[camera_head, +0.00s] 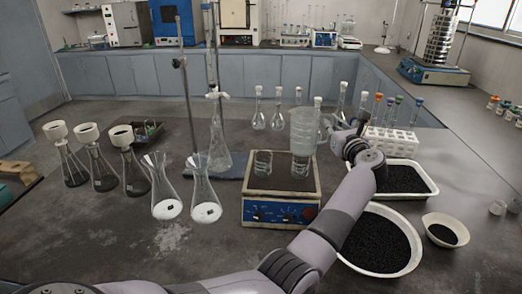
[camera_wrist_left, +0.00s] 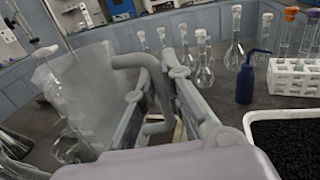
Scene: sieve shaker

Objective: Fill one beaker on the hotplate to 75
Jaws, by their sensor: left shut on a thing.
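The hotplate (camera_head: 283,211) stands on the dark table in the middle of the head view. A small clear glass beaker (camera_head: 263,162) stands on its left side. A second small beaker (camera_head: 300,166) shows on its right side, partly covered by a larger clear jug (camera_head: 303,125) held upright just above or at it. I cannot tell if they touch. My left gripper (camera_head: 336,136) is to the right of the jug. In the left wrist view, its fingers (camera_wrist_left: 160,95) are shut around the jug's handle (camera_wrist_left: 128,62). The liquid levels are not clear. My right gripper is not in view.
Two flasks with white contents (camera_head: 206,200) stand left of the hotplate. Stoppered flasks (camera_head: 259,112) and a white tube rack (camera_head: 390,141) stand behind. A tray of black granules (camera_head: 429,192) and a round bowl (camera_head: 350,262) are at right. A blue bottle (camera_wrist_left: 246,85) stands beyond the gripper.

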